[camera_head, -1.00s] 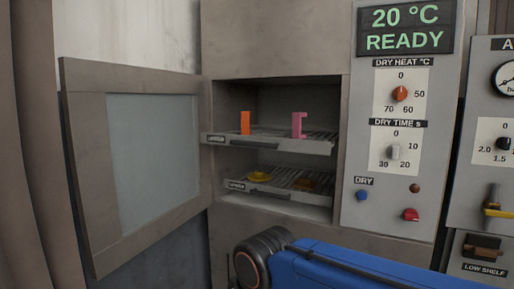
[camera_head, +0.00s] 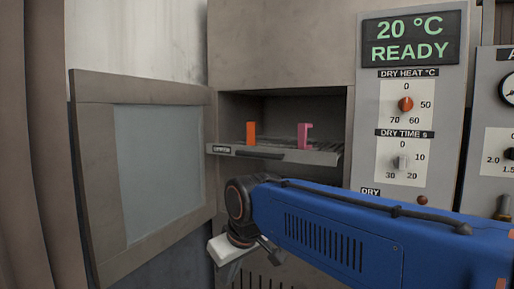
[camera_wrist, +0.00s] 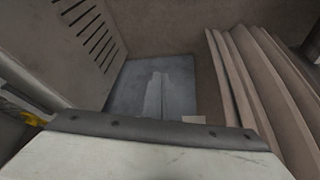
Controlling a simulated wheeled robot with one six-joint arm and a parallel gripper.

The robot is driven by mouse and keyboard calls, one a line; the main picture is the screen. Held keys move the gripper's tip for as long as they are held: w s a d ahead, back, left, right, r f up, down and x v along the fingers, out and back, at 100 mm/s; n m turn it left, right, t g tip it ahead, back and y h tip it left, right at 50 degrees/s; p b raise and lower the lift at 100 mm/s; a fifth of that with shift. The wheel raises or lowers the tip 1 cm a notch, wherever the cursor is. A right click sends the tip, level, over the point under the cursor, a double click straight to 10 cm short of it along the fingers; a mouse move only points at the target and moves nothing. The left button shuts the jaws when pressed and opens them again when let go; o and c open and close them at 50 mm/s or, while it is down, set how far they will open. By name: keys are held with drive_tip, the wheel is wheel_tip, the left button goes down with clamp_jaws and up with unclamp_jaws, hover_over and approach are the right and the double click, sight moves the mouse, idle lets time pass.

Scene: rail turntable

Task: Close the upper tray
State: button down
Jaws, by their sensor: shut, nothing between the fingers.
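The upper tray (camera_head: 222,150) is a grey wire rack with a labelled front rim and a dark handle. In the head view it juts a little out of the open chamber. An orange piece (camera_head: 251,133) and a pink piece (camera_head: 304,136) stand on it. My blue arm crosses in front, below the tray. My gripper (camera_head: 224,250) is at the arm's left end, below and in front of the tray, not visibly touching it; its fingertips are hard to make out. In the wrist view a pale body with a dark edge fills the bottom. The lower tray is hidden behind my arm.
The chamber door (camera_head: 158,165) with its glass pane stands open at the left. The control panel (camera_head: 405,125) with dials and a READY display (camera_head: 411,40) is at the right. Brown curtain folds (camera_wrist: 255,85) and a slotted panel (camera_wrist: 85,35) show in the wrist view.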

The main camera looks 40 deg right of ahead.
drive_tip(key=w+d+r+n+h, duration=0.1)
drive_tip(key=w+d+r, duration=0.5)
drive_tip(key=w+r, duration=0.3)
drive_tip(key=w+d+r+h, duration=0.1)
drive_tip(key=w+d+r, duration=0.6)
drive_tip(key=r, duration=0.4)
drive_tip(key=w+d+r+n+t+h, duration=0.1)
drive_tip(key=w+d+r, duration=0.3)
drive_tip(key=d+r, duration=0.3)
drive_tip(key=w+d+r+n, duration=0.1)
drive_tip(key=w+d+r, duration=0.35)
drive_tip(key=d, duration=0.45)
drive_tip(key=x, duration=0.8)
drive_tip(key=shift+w+d+f, duration=0.15)
drive_tip(key=shift+w+d, duration=0.1)
drive_tip(key=shift+d, duration=0.05)
drive_tip(key=w+d, duration=0.2)
drive_tip(key=d, duration=0.3)
drive_tip(key=w+d, duration=0.2)
drive_tip(key=d, duration=0.3)
drive_tip(key=w+d, duration=0.2)
drive_tip(key=d, duration=0.3)
drive_tip(key=shift+w+d, duration=0.3)
drive_tip(key=shift+d, duration=0.15)
drive_tip(key=shift+r, duration=0.25)
